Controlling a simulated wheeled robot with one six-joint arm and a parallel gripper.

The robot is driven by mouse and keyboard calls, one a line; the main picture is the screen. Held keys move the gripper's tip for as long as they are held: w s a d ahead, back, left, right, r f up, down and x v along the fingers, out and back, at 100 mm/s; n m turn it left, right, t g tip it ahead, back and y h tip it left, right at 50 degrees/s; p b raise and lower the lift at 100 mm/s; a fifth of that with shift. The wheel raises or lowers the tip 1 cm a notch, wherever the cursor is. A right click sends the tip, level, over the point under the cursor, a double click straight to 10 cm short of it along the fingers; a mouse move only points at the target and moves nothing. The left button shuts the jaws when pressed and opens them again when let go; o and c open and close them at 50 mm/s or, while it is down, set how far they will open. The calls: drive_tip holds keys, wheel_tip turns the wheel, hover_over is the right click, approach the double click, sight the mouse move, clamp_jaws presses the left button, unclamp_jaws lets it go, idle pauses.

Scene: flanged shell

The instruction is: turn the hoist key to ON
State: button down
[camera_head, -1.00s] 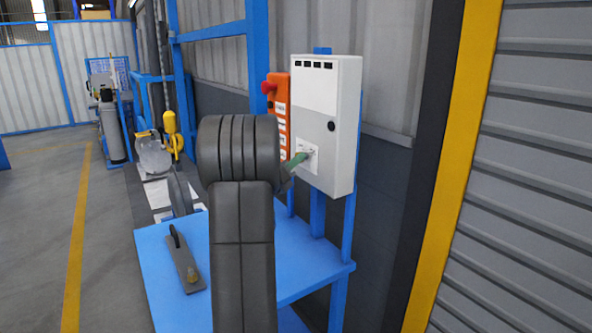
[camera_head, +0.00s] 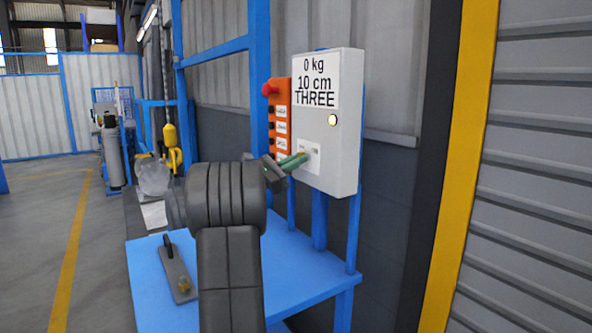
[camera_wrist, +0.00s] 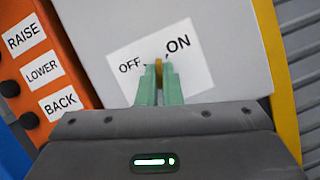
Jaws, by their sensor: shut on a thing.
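The hoist key (camera_wrist: 158,66) is a small brass-coloured piece on a white label plate (camera_wrist: 115,72) marked OFF at left and ON at right. It stands between the two words in the wrist view, which is tilted against the label. My gripper (camera_wrist: 158,80) is shut on the key with its green fingertips. In the head view my gripper (camera_head: 298,160) reaches the label plate low on the white control box (camera_head: 345,160), and the fingers hide the key. The box's display (camera_head: 315,82) reads 0 kg, 10 cm, THREE, and its round lamp (camera_head: 333,120) is lit.
An orange button panel (camera_head: 281,112) with a red knob and RAISE, LOWER and BACK labels is beside the box. A blue bench (camera_head: 285,285) below carries a trowel-like tool (camera_head: 178,272). A yellow hoist hook (camera_head: 172,148) hangs at the left. A blue post (camera_head: 258,70) stands near.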

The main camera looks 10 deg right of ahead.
drive_tip(key=m+g, duration=0.1)
drive_tip(key=m, duration=0.2)
drive_tip(key=m+g+b, duration=0.1)
drive_tip(key=m+g, duration=0.1)
drive_tip(key=m, duration=0.1)
drive_tip(key=shift+w+r+m+y, duration=0.1)
drive_tip(key=shift+w+m+y, duration=0.05)
drive_tip(key=shift+m+y, duration=0.15)
drive_tip(key=shift+m, duration=0.3)
drive_tip(key=c, duration=1.6)
unclamp_jaws()
drive_tip(key=w+v, duration=0.1)
drive_tip(key=v, duration=1.2)
drive_tip(key=shift+s+a, duration=0.45)
